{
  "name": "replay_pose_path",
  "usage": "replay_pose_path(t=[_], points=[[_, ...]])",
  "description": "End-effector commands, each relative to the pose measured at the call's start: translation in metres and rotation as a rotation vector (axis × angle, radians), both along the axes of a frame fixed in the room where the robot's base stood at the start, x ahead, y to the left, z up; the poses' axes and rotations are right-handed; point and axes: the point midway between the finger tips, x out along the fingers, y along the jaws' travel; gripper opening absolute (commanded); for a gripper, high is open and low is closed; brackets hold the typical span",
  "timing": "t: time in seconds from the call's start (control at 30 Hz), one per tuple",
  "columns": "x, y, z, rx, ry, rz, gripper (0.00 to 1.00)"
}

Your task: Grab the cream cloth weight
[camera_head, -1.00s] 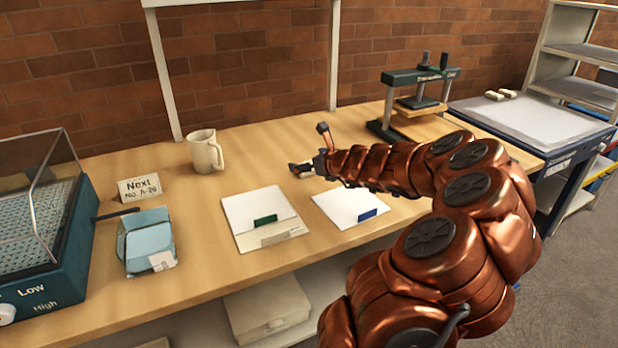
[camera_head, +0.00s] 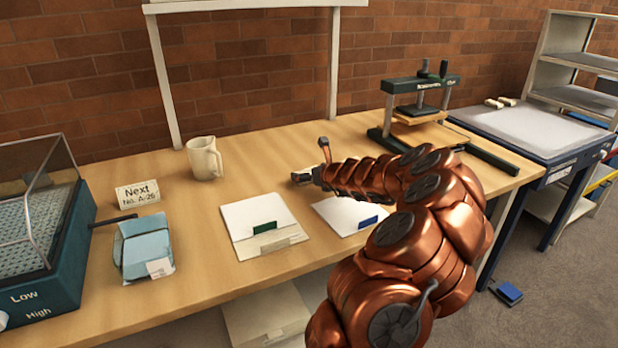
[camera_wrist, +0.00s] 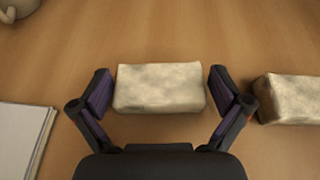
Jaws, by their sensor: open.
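In the wrist view, a cream cloth weight (camera_wrist: 160,88), a mottled block, lies on the wooden bench between the two fingers of my gripper (camera_wrist: 159,76). The fingers are open, one at each short end, with a small gap on each side. A second similar cream block (camera_wrist: 290,98) lies just right of the right finger, partly cut off by the frame edge. In the head view my gripper (camera_head: 304,177) is low over the bench, behind the white folders; my arm and gripper hide the weights there.
A white folder with a green label (camera_head: 262,212) and one with a blue label (camera_head: 345,208) lie in front. A mug (camera_head: 205,158) stands left, a press (camera_head: 420,100) right. A blue wrapped bundle (camera_head: 145,247) lies left. Bench between mug and gripper is clear.

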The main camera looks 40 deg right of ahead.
Motion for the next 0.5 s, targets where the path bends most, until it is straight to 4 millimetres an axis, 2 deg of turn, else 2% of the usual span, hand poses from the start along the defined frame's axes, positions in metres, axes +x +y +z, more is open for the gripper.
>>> replay_pose_path(t=[0.13,0.37,0.5], points=[[0.0065,-0.0007,-0.0023,0.000,-0.001,0.001,1.00],[0.0069,-0.0008,-0.0017,0.000,-0.002,0.001,1.00],[0.0067,-0.0009,-0.0015,-0.001,-0.002,0.001,0.85]])
